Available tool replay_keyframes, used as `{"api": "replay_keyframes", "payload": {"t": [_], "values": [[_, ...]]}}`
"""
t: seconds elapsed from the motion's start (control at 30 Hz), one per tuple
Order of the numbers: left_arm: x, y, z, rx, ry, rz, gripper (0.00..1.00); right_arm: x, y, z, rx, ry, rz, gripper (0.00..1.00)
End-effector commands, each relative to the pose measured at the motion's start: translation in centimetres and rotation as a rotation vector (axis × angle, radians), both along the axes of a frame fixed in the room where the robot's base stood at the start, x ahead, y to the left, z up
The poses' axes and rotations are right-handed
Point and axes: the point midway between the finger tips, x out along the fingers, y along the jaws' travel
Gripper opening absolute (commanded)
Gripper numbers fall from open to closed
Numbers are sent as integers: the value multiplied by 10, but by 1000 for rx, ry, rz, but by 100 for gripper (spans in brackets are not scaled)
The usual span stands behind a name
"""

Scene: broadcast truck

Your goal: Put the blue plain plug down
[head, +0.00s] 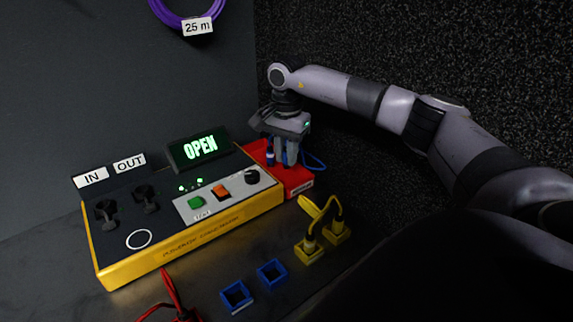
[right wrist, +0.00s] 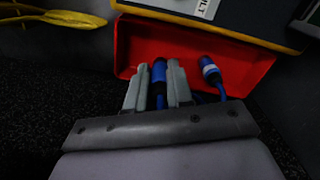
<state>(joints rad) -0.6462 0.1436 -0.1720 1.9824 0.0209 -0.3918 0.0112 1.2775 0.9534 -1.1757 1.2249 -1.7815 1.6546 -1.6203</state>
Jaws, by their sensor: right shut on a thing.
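My right gripper (head: 287,160) is over the red tray (head: 298,183), its fingers pointing down. In the right wrist view the gripper (right wrist: 158,80) is shut on the blue plain plug (right wrist: 159,73), which sits between the two fingers with its cable running back under the palm. The plug is over or in the red tray (right wrist: 124,45); I cannot tell whether it touches the tray floor. A second blue plug with a white band (right wrist: 209,70) lies in the tray to the right of the fingers, apart from them. My left gripper is not in view.
A yellow console (head: 190,225) with a lit OPEN display (head: 200,147) stands beside the tray. Yellow plugs with a cable (head: 310,248), blue square sockets (head: 236,296) and a red cable (head: 171,287) are in front. A dark speckled wall (head: 420,60) stands behind.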

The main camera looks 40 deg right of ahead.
Motion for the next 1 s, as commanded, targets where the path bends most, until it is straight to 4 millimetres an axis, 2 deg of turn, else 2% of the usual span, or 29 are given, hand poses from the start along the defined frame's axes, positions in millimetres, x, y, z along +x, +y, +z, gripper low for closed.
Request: {"api": "replay_keyframes", "payload": {"t": [0.2, 0.6, 0.63, 0.7, 1.0], "values": [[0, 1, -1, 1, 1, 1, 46, -1, 0, -33, -1, 3, 0, 0], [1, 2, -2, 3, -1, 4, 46, 0, 0, -39, -1, 2, 0, 0], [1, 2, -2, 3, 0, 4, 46, 0, 0, -38, -1, 2, 0, 31], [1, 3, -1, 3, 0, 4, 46, 0, 0, -38, -1, 2, 0, 46], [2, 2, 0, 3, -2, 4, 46, 0, 0, -36, 0, 1, 1, 46]]}}
